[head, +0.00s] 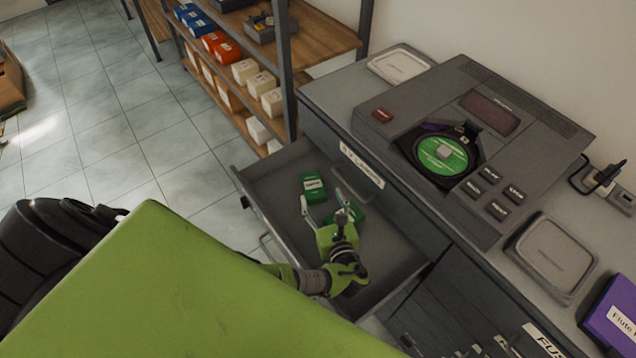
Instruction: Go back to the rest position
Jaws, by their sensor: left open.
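My left gripper (323,202) is green with grey fingers and is spread open over the pulled-out drawer (278,172). Nothing shows between its fingers. Two green boxes lie in the drawer: one (313,188) is just left of the fingers, and the other (357,212) is partly hidden behind the gripper. I cannot tell whether a finger touches the second box. My right gripper does not show.
A grey hi-fi player (467,113) with a green disc (441,155) stands on the cabinet top. A grey case (551,254) and a purple box (612,312) lie nearer. A shelf (322,38) with coloured boxes stands behind.

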